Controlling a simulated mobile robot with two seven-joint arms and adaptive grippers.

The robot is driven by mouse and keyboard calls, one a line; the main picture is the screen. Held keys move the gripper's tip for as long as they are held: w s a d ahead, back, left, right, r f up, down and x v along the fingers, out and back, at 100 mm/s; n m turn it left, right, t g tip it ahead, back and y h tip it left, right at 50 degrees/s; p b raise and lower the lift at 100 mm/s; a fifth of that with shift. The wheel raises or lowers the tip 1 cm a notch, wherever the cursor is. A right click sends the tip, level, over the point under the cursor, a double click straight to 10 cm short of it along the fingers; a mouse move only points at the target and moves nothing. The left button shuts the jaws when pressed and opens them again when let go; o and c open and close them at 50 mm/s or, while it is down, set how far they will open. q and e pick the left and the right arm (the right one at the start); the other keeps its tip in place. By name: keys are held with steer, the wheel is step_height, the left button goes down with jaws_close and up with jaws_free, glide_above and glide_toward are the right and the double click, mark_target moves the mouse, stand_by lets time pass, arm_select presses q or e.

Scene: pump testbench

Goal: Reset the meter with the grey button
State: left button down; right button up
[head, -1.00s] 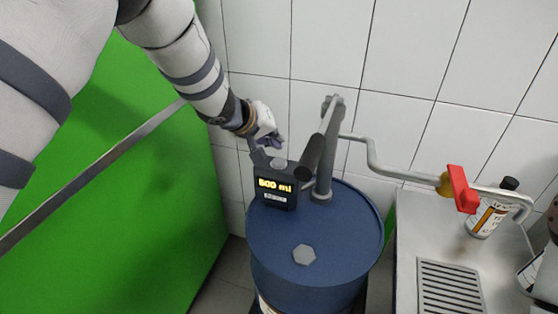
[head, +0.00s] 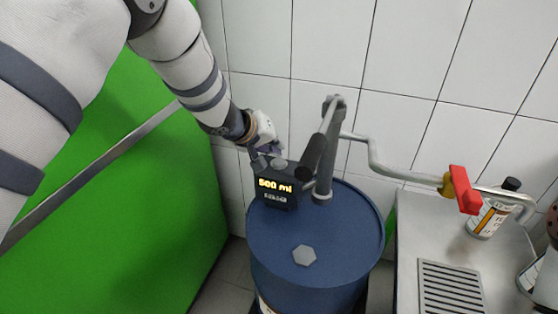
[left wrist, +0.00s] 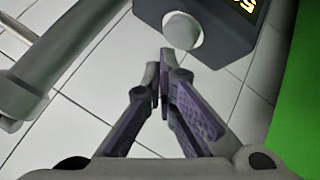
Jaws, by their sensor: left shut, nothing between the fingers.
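The meter (head: 277,190) is a dark box on the pipework above a blue drum, its lit display reading "500 ml". Its round grey button (head: 279,163) sits on top and also shows in the left wrist view (left wrist: 182,31), on the dark housing.
The blue drum (head: 275,240) carries a hand pump with a dark handle (head: 311,157) beside the meter. A pipe with a red valve handle (head: 464,190) runs right, over a steel sink (head: 410,235). A bottle (head: 487,215) stands there. A green panel (head: 150,210) is at left.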

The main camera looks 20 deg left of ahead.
mark_target(276, 160)
stand_by(0.7)
arm_select(q)
steer(key=shift+f, duration=0.45)
steer(key=shift+f, duration=0.55)
stand_by(0.6)
steer(key=shift+r, duration=0.95)
steer(key=shift+r, duration=0.1)
steer(key=shift+r, duration=2.4)
